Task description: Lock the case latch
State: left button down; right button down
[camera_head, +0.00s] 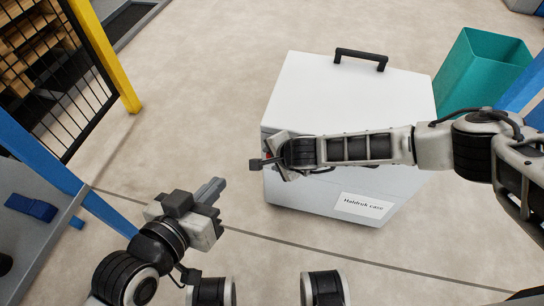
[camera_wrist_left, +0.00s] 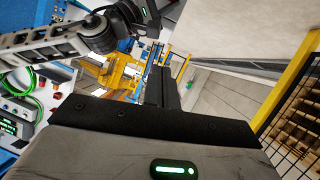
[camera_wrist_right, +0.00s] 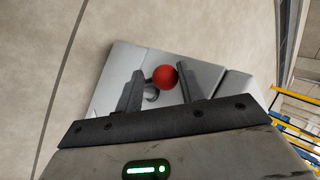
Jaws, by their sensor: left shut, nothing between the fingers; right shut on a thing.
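A teal open bin (camera_head: 480,70) stands right behind the case. A yellow post (camera_head: 105,55) and black mesh fence are at the upper left. A grey bench (camera_head: 35,235) with blue parts is at the left edge. Floor between fence and case is clear.

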pick_arm(q)
jog(key=shift+r, duration=0.15)
pick_arm(e)
jog(key=shift+w+d+f, duration=0.1)
jog(key=shift+d+f, duration=0.15)
jog(key=shift+d, duration=0.3)
jog(key=c, duration=0.8)
grip_release()
pick_arm(q)
jog(key=f+g+p, duration=0.1)
jog(key=a+f+y+p, duration=0.1)
jog(key=p, duration=0.1)
jog(key=f+g+p, duration=0.1)
jog(key=p, duration=0.1)
jog(key=shift+s+a+f+g, duration=0.2)
jog(key=shift+a+f+g, duration=0.1)
jog(key=shift+f, duration=0.1)
pick_arm(e)
jog(key=v, duration=1.6)
jog(key=shift+a+r, duration=0.15)
jog(key=shift+a, duration=0.2)
jog(key=shift+a, duration=0.1)
